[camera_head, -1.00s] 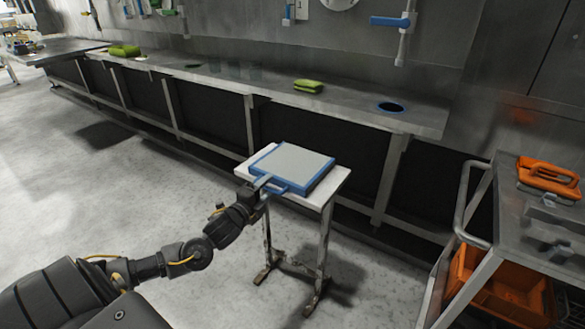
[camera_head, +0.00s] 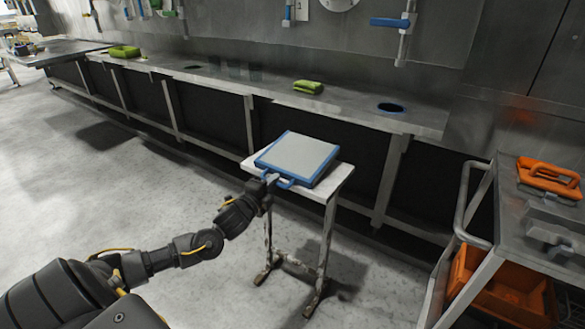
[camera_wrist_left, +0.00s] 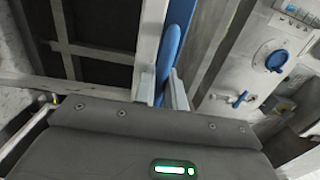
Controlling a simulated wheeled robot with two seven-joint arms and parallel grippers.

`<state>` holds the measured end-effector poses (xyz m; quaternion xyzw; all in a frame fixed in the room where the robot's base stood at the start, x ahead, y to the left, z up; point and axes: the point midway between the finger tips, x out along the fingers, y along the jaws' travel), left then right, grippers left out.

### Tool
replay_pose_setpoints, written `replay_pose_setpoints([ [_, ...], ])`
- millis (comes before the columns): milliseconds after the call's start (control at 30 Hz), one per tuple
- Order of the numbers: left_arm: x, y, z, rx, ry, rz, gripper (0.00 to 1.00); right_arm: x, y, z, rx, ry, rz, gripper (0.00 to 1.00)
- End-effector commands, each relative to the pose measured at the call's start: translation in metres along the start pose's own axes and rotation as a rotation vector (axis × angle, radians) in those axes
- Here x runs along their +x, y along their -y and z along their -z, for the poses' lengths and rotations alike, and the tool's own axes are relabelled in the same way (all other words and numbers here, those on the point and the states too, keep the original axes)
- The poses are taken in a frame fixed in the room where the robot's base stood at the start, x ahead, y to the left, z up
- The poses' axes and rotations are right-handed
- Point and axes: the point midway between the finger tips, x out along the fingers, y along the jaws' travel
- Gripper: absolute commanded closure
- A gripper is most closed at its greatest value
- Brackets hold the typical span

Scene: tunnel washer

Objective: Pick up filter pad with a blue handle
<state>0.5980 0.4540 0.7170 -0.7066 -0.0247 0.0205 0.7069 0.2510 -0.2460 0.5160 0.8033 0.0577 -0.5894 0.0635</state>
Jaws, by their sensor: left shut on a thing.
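The filter pad (camera_head: 298,153) is a flat grey-white square with a blue frame. Its blue handle (camera_head: 284,181) faces my left arm. The pad is tilted and appears slightly above the small white stand (camera_head: 338,178); I cannot tell whether its far edge still touches. My left gripper (camera_head: 270,179) is shut on the handle. In the left wrist view, the blue handle (camera_wrist_left: 177,35) runs between the two fingers of the left gripper (camera_wrist_left: 164,92). My right gripper is not in view.
A long steel counter (camera_head: 230,82) runs behind the stand, with folded green cloths (camera_head: 308,86) on it. A steel cart (camera_head: 510,215) stands at right with an orange item (camera_head: 548,176) and an orange bin (camera_head: 500,285). The floor at left is clear.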

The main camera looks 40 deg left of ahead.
Motion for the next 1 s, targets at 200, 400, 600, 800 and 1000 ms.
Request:
replay_pose_setpoints([
  [200,0.0,-0.003,0.0,0.001,0.0,-0.007,1.0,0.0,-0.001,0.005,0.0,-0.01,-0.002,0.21],
  [400,-0.001,-0.004,0.0,0.001,0.0,-0.009,1.0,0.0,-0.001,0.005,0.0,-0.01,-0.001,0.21],
  [600,0.0,0.009,0.0,0.001,-0.001,-0.006,1.0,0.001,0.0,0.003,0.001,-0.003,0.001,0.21],
  [800,-0.009,0.046,-0.011,0.006,0.001,-0.004,1.0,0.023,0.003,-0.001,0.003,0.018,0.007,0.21],
  [1000,-0.038,0.096,-0.044,0.01,0.0,-0.009,1.0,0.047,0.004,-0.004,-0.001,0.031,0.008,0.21],
])
